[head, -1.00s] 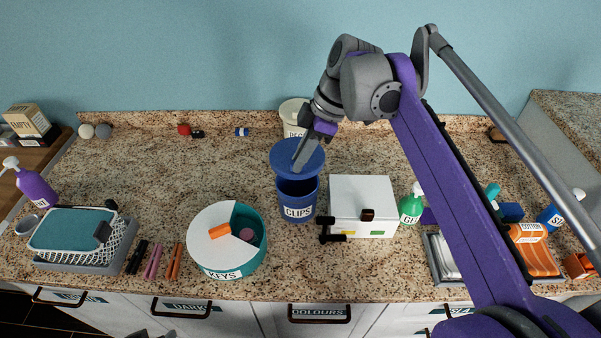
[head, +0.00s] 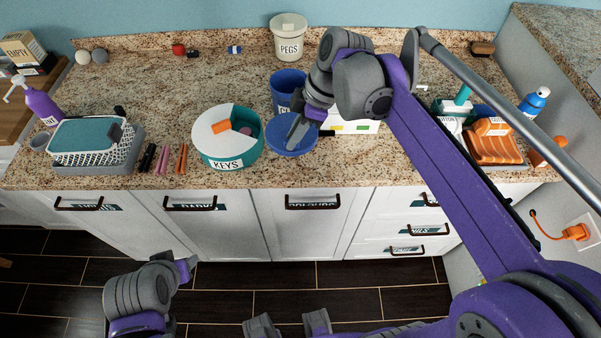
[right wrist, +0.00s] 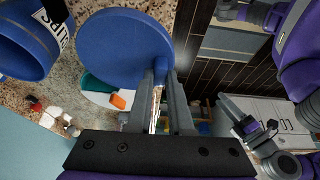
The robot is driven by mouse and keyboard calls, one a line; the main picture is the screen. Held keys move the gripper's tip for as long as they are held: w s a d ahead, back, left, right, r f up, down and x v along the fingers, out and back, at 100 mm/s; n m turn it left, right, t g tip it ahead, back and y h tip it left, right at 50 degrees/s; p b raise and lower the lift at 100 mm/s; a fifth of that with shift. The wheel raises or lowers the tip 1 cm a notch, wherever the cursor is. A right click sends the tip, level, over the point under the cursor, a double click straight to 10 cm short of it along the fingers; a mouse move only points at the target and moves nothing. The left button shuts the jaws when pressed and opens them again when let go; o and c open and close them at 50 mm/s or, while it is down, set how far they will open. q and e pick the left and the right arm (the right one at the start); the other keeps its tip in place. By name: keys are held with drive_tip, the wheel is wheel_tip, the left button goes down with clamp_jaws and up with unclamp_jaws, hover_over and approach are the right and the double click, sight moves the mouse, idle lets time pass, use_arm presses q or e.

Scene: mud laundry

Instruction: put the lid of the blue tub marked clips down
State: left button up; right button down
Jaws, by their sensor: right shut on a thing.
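The blue tub marked clips (head: 285,88) stands on the counter, its top open, and partly hidden by my right arm; it also shows in the right wrist view (right wrist: 22,45). Its round blue lid (head: 280,140) is off the tub, in front of it, between the keys tub and the white box. My right gripper (head: 292,141) is shut on the lid's edge, which also shows in the right wrist view (right wrist: 118,48). I cannot tell whether the lid touches the counter. My left gripper (head: 186,268) is low at the left, in front of the cabinets; its jaws are unclear.
The teal keys tub (head: 226,163) with an orange block on its white cover stands just left of the lid. The white box (head: 350,127) is to the right, partly hidden. A pegs tub (head: 288,45) stands behind.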

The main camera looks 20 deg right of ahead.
drive_tip(key=shift+s+f, duration=0.2)
drive_tip(key=shift+f, duration=0.2)
drive_tip(key=f, duration=0.5)
drive_tip(key=shift+w+f, duration=0.15)
drive_tip(key=shift+w, duration=0.05)
drive_tip(key=shift+s+f+b, duration=0.1)
drive_tip(key=shift+f+b, duration=0.25)
drive_tip(key=shift+f, duration=1.85)
drive_tip(key=shift+f, duration=0.15)
drive_tip(key=c, duration=0.8)
unclamp_jaws()
